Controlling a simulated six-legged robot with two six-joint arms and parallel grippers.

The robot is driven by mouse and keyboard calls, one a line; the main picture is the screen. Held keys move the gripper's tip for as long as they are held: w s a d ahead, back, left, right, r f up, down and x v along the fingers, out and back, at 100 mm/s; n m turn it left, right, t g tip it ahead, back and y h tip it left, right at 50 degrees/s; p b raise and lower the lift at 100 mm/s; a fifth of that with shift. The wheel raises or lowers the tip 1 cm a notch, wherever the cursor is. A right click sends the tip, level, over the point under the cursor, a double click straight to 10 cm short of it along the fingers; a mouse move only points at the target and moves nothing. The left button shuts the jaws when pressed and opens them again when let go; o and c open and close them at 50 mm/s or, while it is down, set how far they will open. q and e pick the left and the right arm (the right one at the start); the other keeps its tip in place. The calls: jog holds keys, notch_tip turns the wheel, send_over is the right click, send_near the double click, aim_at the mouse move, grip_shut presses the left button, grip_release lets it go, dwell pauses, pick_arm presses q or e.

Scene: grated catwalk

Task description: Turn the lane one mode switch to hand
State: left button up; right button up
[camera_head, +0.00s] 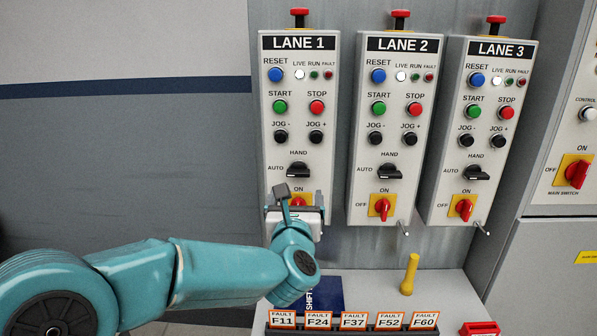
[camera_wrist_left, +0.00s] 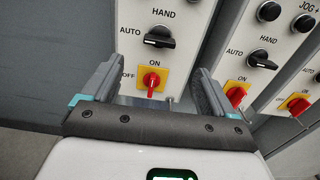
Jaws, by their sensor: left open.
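The lane one mode switch (camera_head: 298,170) is a black rotary knob on the LANE 1 panel, with AUTO printed at its left and HAND above. Its handle lies roughly sideways, towards the AUTO side. It also shows in the left wrist view (camera_wrist_left: 158,38), above and beyond the fingers. My left gripper (camera_head: 296,194) is open and empty, just below the knob and apart from it. In the left wrist view its two fingers (camera_wrist_left: 159,72) stand either side of the red ON/OFF switch (camera_wrist_left: 151,80), which the arm partly hides in the head view. My right gripper is not in view.
Similar panels, LANE 2 (camera_head: 391,130) and LANE 3 (camera_head: 481,130), stand close at the right. Below are a shelf with several fault cards (camera_head: 367,320), a yellow peg (camera_head: 409,274) and a dark blue book (camera_head: 325,290). The wall at the left is clear.

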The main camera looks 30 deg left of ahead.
aim_at(298, 173)
pick_arm(q)
jog(key=p+x, duration=0.3)
jog(key=x, duration=0.8)
jog(key=shift+w, duration=0.25)
jog(key=shift+a, duration=0.1)
jog(key=shift+w, duration=0.1)
jog(key=c, duration=1.1)
